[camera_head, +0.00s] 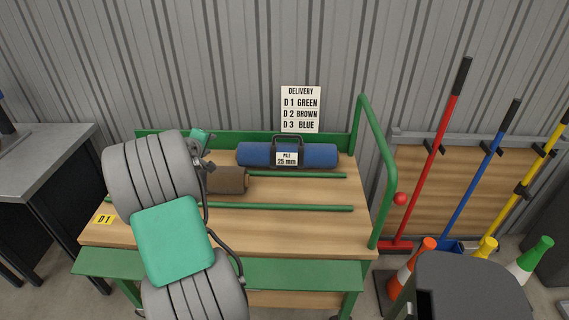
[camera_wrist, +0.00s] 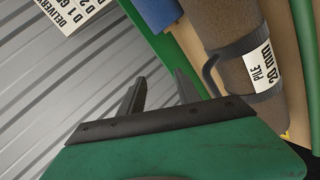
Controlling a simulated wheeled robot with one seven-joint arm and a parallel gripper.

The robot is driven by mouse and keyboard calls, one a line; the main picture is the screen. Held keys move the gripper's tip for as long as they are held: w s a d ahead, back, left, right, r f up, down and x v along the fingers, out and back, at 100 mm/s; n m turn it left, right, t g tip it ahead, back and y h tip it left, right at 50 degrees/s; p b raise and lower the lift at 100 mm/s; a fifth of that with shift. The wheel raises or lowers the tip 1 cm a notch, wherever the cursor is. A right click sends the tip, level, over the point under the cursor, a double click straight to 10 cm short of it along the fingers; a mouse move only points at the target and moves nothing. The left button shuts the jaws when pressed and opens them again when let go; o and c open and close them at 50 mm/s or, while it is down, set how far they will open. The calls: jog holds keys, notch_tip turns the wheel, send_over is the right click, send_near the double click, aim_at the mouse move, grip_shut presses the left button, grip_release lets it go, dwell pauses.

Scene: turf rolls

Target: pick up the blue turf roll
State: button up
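The blue turf roll (camera_head: 320,155) lies across the back of the wooden cart top (camera_head: 300,222) in the head view. It has a dark carry handle on top and a white tag reading "PILE 25 mm". Only a blue end of it (camera_wrist: 158,12) shows at the top of the wrist view. My gripper (camera_wrist: 160,82) is open, with nothing between its two dark fingers. It is left of the blue roll and apart from it, close to the brown turf roll. In the head view, my arm mostly hides the fingers.
The brown turf roll (camera_head: 228,180), tagged "PILE 20 mm" (camera_wrist: 262,70), is partly hidden by my arm. Green rails cross the cart top. A green frame (camera_head: 383,170) rises at the right. A delivery sign (camera_head: 300,109) lists D1 green, D2 brown, D3 blue. Cones and tools stand right.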

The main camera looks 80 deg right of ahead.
jog(key=s+d+f+g+h, duration=0.2)
jog(key=s+d+f, duration=0.2)
jog(key=s+d, duration=0.5)
jog(key=g+h+b, duration=0.2)
jog(key=g, duration=0.1)
send_near(289, 137)
jog(key=w+r+x, duration=0.1)
jog(key=x, duration=0.2)
jog(key=shift+n, duration=0.5)
jog(key=x, duration=0.5)
jog(key=f+x, duration=0.1)
jog(key=x, duration=0.2)
jog(key=shift+s+a+f+p, duration=0.1)
jog(key=shift+s+a+p, duration=0.15)
jog(key=shift+s+p, duration=0.15)
jog(key=shift+d, duration=0.2)
jog(key=shift+c, duration=0.4)
grip_shut()
